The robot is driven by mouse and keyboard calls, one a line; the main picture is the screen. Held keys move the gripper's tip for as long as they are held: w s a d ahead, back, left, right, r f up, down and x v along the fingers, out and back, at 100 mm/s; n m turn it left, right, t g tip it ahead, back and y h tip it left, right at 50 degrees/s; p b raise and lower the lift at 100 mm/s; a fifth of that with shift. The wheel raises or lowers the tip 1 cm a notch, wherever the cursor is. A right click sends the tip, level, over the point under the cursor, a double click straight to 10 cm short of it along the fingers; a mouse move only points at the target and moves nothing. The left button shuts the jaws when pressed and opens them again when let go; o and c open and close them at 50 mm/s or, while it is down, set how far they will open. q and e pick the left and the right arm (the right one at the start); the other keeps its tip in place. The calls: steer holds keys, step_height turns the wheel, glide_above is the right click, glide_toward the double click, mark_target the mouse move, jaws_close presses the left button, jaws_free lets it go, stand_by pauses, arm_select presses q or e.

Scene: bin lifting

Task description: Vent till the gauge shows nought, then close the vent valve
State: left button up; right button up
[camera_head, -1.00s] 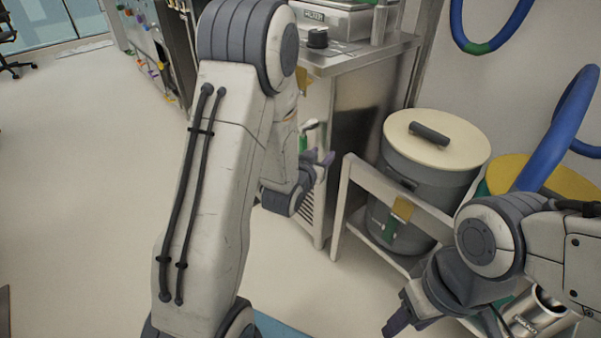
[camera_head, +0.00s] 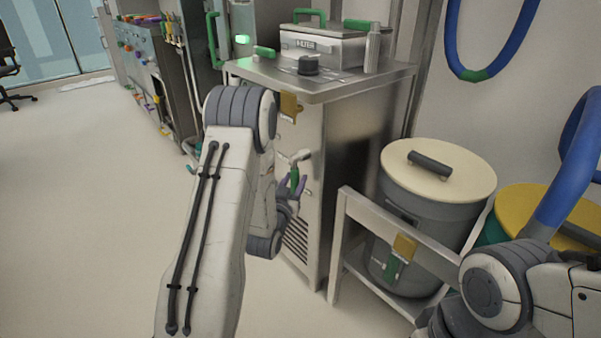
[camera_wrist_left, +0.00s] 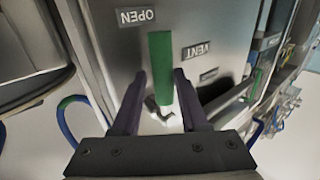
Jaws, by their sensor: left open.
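The vent valve's green handle (camera_wrist_left: 160,70) stands upright in the left wrist view, against a steel panel with the labels OPEN (camera_wrist_left: 135,16) and VENT (camera_wrist_left: 196,49). My left gripper (camera_wrist_left: 160,76) is open, with one dark finger on each side of the handle's lower part. Gaps show between handle and fingers. In the head view my left gripper (camera_head: 293,188) is at the front of the steel cabinet (camera_head: 345,150), partly hidden by my forearm. I cannot make out a gauge in either view. My right gripper's fingers are out of the frame at the lower right.
A lidded steel box (camera_head: 322,47) and a black knob (camera_head: 308,64) sit on the cabinet top. A grey bin with a cream lid (camera_head: 437,170) stands on a low metal rack (camera_head: 345,235) to the right. The floor (camera_head: 90,200) at left is clear.

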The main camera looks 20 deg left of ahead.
arm_select(q)
steer(key=shift+w+a, duration=0.2)
steer(key=shift+w, duration=0.35)
steer(key=shift+a, duration=0.15)
jaws_close()
stand_by(1.0)
